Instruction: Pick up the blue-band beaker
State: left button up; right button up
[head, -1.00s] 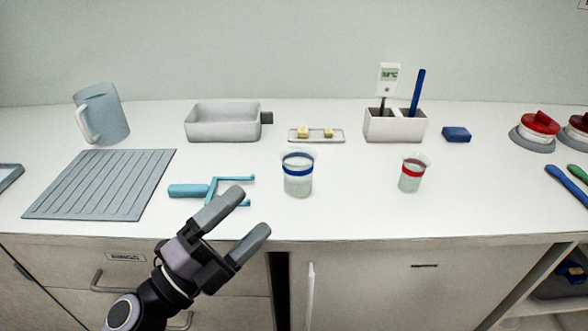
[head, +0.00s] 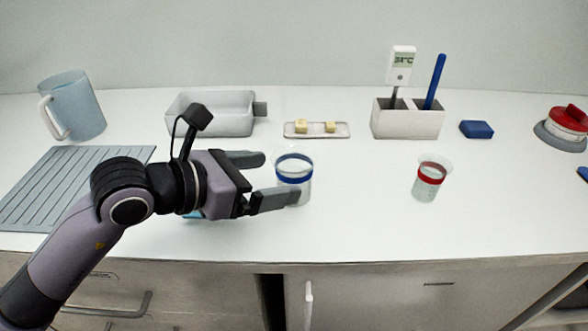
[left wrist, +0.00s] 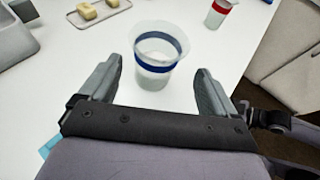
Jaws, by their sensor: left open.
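The blue-band beaker (head: 293,177) stands upright on the white counter, clear-walled with a blue ring and pale contents. My left gripper (head: 270,178) is open just to its left in the head view, with its fingers pointing at the beaker. The near finger overlaps the beaker's lower front in that view. In the left wrist view, the beaker (left wrist: 157,55) stands ahead of and between the two open fingers (left wrist: 158,88). I cannot tell whether a finger touches it. My right gripper is not in view.
A red-band beaker (head: 430,177) stands to the right. Behind are a grey pan (head: 211,113), a small tray (head: 316,136) with yellow pieces, and a white holder (head: 407,120). A jug (head: 75,106) and ribbed mat (head: 60,185) are at left. The turquoise tool is mostly hidden behind my gripper.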

aim_at(296, 171)
pick_arm(q)
jog(key=shift+x, duration=0.75)
jog(key=shift+w+p+x, duration=0.25)
jog(key=shift+p+x, duration=0.25)
jog(key=shift+x, duration=2.05)
jog(key=shift+a+r, duration=0.1)
jog(key=shift+r, duration=0.1)
jog(key=shift+c, duration=0.3)
jog(key=c, duration=1.1)
